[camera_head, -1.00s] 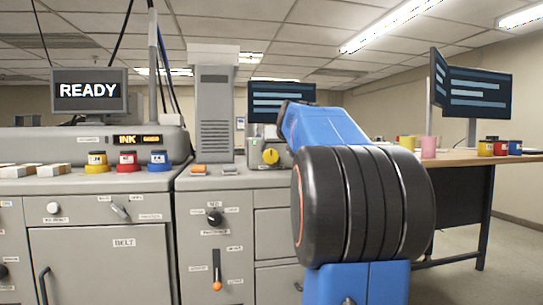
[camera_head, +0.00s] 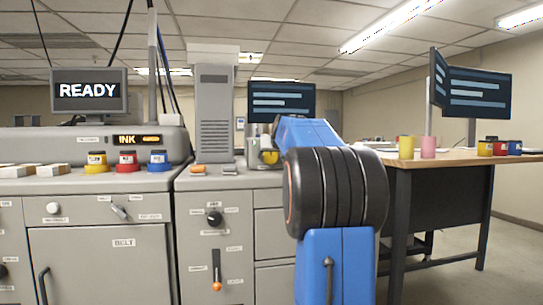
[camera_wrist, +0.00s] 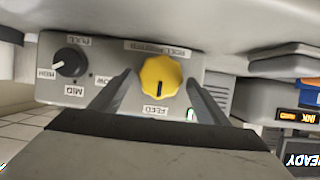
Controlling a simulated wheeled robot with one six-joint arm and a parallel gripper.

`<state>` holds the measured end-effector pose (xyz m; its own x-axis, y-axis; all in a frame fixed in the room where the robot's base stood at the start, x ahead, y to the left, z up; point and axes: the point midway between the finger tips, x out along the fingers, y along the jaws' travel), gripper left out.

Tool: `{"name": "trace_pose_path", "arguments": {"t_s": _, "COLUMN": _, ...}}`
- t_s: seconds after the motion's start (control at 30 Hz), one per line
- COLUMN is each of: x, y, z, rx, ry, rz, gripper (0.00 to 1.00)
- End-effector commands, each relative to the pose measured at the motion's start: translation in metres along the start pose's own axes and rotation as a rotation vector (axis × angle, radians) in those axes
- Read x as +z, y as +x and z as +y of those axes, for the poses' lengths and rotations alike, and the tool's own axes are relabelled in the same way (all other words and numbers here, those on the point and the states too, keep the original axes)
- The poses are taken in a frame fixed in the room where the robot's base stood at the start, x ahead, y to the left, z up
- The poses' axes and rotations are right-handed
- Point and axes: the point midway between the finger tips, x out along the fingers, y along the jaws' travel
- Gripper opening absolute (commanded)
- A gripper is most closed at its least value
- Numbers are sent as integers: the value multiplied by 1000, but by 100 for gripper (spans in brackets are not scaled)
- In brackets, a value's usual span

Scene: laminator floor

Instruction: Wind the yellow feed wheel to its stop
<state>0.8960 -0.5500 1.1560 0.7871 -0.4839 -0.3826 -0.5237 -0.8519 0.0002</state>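The yellow feed wheel (camera_wrist: 160,76) is a scalloped round knob on a grey panel, with a dark pointer line and a "FEED" label beside it. In the head view it (camera_head: 270,157) is partly covered by my gripper and arm. My gripper (camera_wrist: 159,79) is open in the wrist view, with one dark finger on each side of the wheel. Gaps show between the wheel and the fingers, so they do not appear to touch it. How far the fingertips are from the panel is hard to tell.
A black selector knob (camera_wrist: 70,62) sits beside the wheel on the same panel. Ink pots (camera_head: 127,162) stand on the grey machine at left. A desk (camera_head: 440,160) with yellow and pink cups stands at right. Open floor lies at far right.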

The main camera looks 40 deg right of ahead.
Motion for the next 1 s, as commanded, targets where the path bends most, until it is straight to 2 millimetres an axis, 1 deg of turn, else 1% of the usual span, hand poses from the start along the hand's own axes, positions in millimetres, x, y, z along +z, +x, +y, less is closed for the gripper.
{"name": "trace_pose_path", "arguments": {"t_s": 0.03, "x": 0, "y": 0, "z": 0, "rx": 0, "ry": 0, "rz": 0, "gripper": 56}}
{"name": "trace_pose_path", "arguments": {"t_s": 0.13, "x": 0, "y": 0, "z": 0, "rx": 0, "ry": 0, "rz": 0, "gripper": 33}}
{"name": "trace_pose_path", "arguments": {"t_s": 0.17, "x": 0, "y": 0, "z": 0, "rx": 0, "ry": 0, "rz": 0, "gripper": 31}}
{"name": "trace_pose_path", "arguments": {"t_s": 0.37, "x": 0, "y": 0, "z": 0, "rx": -3, "ry": 7, "rz": 0, "gripper": 31}}
{"name": "trace_pose_path", "arguments": {"t_s": 0.57, "x": 0, "y": 0, "z": 1, "rx": -24, "ry": 58, "rz": 0, "gripper": 31}}
{"name": "trace_pose_path", "arguments": {"t_s": 0.77, "x": 0, "y": 0, "z": 4, "rx": -73, "ry": 179, "rz": 0, "gripper": 31}}
{"name": "trace_pose_path", "arguments": {"t_s": 1.0, "x": 1, "y": 0, "z": 7, "rx": -158, "ry": 383, "rz": 0, "gripper": 31}}
